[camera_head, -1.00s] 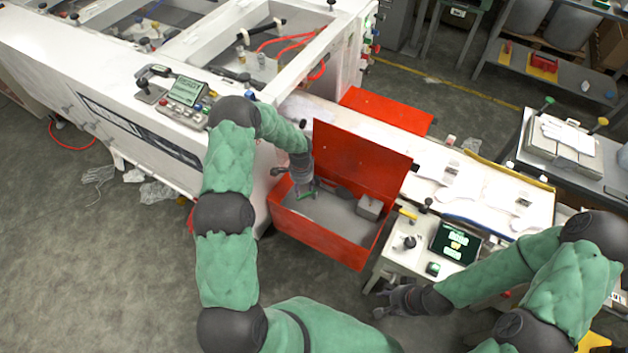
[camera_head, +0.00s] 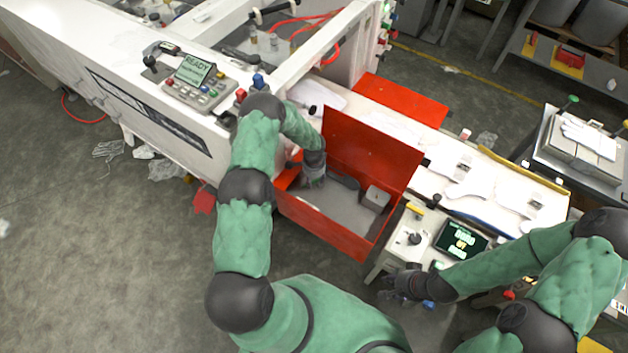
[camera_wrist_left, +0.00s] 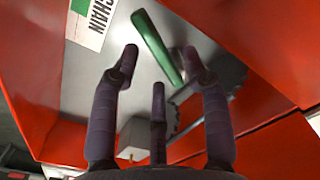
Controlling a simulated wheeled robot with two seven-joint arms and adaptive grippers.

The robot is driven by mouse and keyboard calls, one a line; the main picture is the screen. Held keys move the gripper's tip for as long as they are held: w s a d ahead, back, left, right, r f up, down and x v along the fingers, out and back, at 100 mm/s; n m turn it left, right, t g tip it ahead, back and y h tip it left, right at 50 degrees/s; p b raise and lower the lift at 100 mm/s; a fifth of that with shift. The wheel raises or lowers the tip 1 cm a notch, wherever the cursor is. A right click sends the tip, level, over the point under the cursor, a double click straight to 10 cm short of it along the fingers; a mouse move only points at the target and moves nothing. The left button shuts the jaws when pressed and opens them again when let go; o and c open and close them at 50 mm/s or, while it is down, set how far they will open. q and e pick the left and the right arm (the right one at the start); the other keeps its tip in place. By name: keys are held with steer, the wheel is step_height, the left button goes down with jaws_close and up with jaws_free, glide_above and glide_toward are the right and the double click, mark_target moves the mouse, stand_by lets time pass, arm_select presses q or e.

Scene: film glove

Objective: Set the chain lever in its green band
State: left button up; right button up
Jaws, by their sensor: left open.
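A red box (camera_head: 318,226) stands with its lid raised at the back. My right gripper (camera_head: 388,290) hangs beside the small control stand.
A grey block (camera_head: 376,199) and a dark chain-like part (camera_head: 343,181) sit in the box. A control panel (camera_head: 202,90) reads READY on the white machine at left. A small stand with a dark screen (camera_head: 462,241) is right of the box.

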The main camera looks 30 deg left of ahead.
arm_select(q)
steer(key=shift+f, duration=0.5)
